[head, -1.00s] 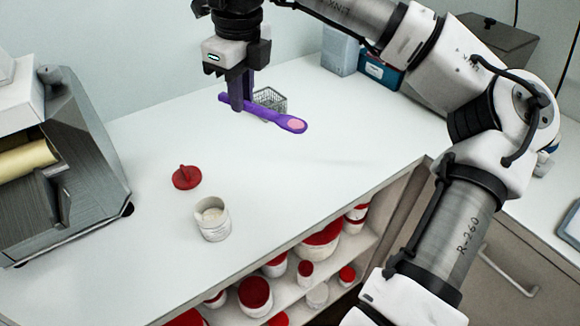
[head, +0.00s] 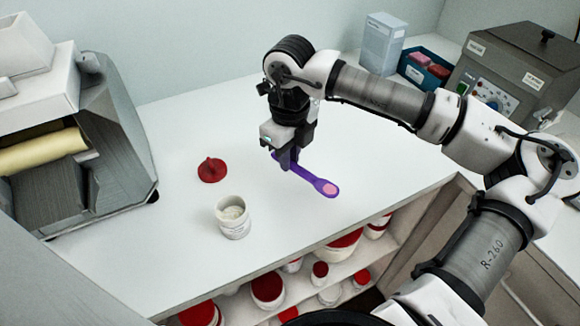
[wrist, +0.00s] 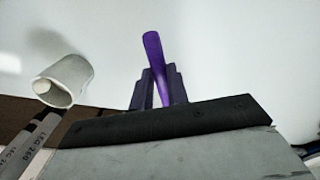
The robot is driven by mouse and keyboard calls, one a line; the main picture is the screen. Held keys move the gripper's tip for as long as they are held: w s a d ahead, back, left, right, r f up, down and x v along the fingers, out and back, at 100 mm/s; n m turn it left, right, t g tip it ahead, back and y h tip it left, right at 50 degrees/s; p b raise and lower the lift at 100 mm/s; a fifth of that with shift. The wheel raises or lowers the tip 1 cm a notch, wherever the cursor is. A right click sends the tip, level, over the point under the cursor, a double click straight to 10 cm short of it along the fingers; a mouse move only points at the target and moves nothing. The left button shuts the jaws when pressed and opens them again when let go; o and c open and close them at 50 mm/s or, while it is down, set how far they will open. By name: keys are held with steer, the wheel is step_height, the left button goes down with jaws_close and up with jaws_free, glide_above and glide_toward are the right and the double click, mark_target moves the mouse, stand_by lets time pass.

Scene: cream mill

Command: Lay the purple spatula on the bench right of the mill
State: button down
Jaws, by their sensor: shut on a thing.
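The purple spatula (head: 312,180) has a pink patch on its broad end, which points to the lower right in the head view. My gripper (head: 288,164) is shut on its handle, low over the white bench (head: 180,262), right of the mill (head: 95,130). I cannot tell whether the spatula touches the bench. In the wrist view the purple handle (wrist: 153,55) sticks up between the dark fingers of my gripper (wrist: 156,90). The spatula's broad end is hidden there.
An open white jar (head: 233,218) stands left of the spatula, with a red lid (head: 211,170) behind it. It also shows in the wrist view (wrist: 64,80). Shelves of red-lidded jars (head: 268,288) lie under the front edge. A blue box (head: 425,72) and a grey machine (head: 505,75) stand back right.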

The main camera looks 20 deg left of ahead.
mark_target(290, 183)
steer(key=shift+f+p, duration=0.5)
steer(key=shift+f, duration=2.1)
steer(key=shift+f+b, duration=0.2)
steer(key=shift+b, duration=0.1)
steer(key=c, duration=1.4)
jaws_free()
steer(key=shift+o, duration=0.2)
steer(key=shift+r, duration=0.1)
step_height(290, 183, up, 12)
steer(key=shift+r+b, duration=0.15)
steer(key=shift+b, duration=0.75)
